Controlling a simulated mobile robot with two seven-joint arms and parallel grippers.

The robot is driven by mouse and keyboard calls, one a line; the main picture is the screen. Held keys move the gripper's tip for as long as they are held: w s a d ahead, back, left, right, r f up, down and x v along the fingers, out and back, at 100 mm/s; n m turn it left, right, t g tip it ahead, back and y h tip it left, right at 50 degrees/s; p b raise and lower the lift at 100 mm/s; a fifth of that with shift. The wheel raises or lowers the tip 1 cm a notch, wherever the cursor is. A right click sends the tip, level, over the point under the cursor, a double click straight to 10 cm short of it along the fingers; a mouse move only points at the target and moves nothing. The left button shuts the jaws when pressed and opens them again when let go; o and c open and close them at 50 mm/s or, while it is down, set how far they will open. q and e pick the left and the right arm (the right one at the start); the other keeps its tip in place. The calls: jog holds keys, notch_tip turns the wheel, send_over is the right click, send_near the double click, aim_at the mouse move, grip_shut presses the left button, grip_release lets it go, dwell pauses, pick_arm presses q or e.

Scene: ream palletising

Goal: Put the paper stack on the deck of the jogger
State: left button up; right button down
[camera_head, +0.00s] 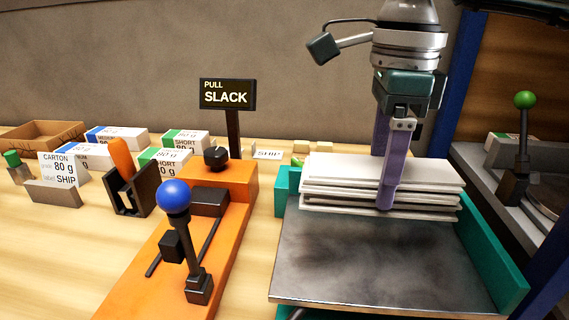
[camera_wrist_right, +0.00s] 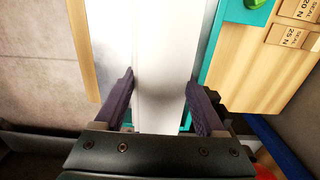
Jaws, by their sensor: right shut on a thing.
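The paper stack (camera_head: 340,185) is a white pile with uneven, stepped edges. It is at the back part of the grey metal deck (camera_head: 370,265) of the teal jogger (camera_head: 490,270). My right gripper (camera_head: 385,178) is shut on the stack from above, one purple finger on its near side and the other behind it. I cannot tell whether the stack touches the deck. In the right wrist view the stack (camera_wrist_right: 165,60) runs as a white band between the two fingers (camera_wrist_right: 162,95). My left gripper is not in view.
An orange unit with a blue-knobbed lever (camera_head: 173,196) stands left of the jogger, below a "PULL SLACK" sign (camera_head: 228,94). Several labelled ream packs (camera_head: 117,138) and an open carton (camera_head: 40,135) are at the left. A green-knobbed lever (camera_head: 525,100) and blue post stand right.

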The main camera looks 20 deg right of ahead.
jog(key=shift+f, duration=2.1)
jog(key=shift+f, duration=0.15)
grip_release()
notch_tip(320, 180, up, 12)
jog(key=shift+r, duration=0.15)
